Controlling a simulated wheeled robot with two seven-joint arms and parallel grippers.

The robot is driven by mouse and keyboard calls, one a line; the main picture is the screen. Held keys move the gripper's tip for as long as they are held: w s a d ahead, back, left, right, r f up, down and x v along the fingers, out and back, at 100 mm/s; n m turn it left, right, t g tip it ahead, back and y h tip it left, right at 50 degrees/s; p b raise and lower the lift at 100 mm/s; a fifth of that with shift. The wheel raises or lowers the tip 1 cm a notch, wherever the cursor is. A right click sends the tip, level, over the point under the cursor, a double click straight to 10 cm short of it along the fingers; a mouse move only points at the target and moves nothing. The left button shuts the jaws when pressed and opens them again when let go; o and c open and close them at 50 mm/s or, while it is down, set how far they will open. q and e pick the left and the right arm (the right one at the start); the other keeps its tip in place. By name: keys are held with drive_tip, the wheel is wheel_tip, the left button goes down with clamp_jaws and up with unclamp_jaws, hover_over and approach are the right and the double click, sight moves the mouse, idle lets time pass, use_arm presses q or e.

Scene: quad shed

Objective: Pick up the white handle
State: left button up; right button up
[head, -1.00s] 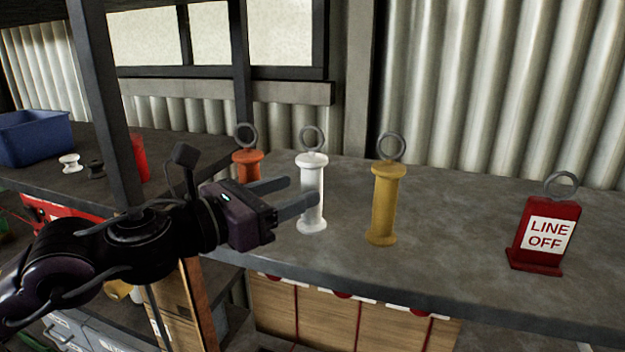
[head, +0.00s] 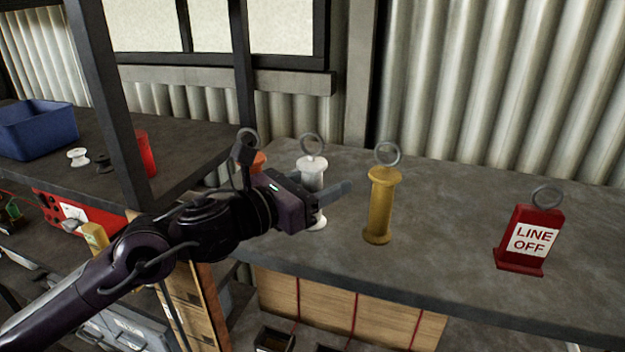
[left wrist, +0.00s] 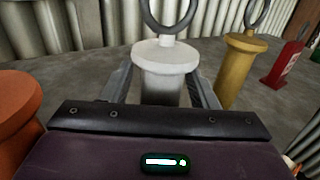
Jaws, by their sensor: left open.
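The white handle (head: 312,170) stands upright on the grey counter, with a grey ring on its top. My left gripper (head: 338,190) is in front of it in the head view and hides its middle. In the left wrist view the white handle (left wrist: 165,75) stands between the two open fingers (left wrist: 162,88), with a finger on each side. I cannot tell whether either finger touches it. My right gripper is not in view.
A yellow handle (head: 380,205) stands just right of the white one. An orange handle (left wrist: 15,110) is close on the left. A red "LINE OFF" sign (head: 533,240) stands farther right on the counter (head: 450,230). A dark post (head: 112,110) rises at the left.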

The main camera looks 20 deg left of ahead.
use_arm(q)
drive_tip(key=c, duration=1.1)
drive_tip(key=shift+w+r, duration=0.1)
